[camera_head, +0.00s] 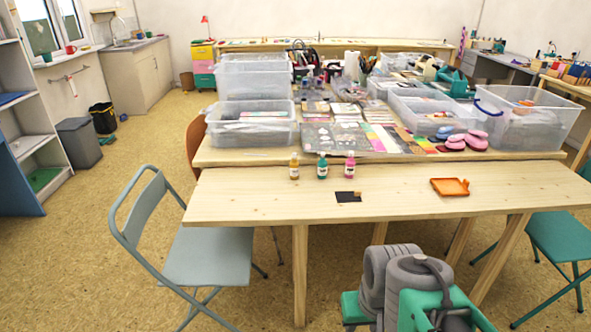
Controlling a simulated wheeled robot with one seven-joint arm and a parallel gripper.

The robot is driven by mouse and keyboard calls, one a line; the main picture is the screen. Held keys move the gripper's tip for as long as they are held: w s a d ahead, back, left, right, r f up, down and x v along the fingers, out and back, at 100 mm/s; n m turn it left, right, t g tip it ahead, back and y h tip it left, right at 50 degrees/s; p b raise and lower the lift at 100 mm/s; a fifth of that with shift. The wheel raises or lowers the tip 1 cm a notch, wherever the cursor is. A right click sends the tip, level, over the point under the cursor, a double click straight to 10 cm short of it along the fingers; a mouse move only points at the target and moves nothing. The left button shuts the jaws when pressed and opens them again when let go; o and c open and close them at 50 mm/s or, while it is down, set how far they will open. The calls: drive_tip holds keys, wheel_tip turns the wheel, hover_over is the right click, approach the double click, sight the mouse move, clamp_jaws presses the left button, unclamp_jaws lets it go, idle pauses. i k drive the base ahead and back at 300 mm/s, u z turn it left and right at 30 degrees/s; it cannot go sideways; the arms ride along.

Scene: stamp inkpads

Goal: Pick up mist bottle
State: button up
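Three small bottles stand upright in a loose row near the back edge of the front wooden table (250,205): a yellow-orange bottle (294,167), a teal bottle (322,167) and a pink bottle (350,167). Each has a pale label. I cannot tell from this view which one is the mist bottle. My folded grey and green arm is at the bottom right, in front of the table and apart from the bottles. My gripper's fingers do not show.
An orange tray (450,193) sits to the right. Clear bins (255,130) and papers crowd the table behind. A folding chair (210,258) stands at the left; the front tabletop's left part is bare.

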sight(294, 165)
drive_tip(key=z, duration=1)
drive_tip(key=i, duration=1.5)
drive_tip(key=u, duration=3.7)
drive_tip(key=i, duration=0.5)
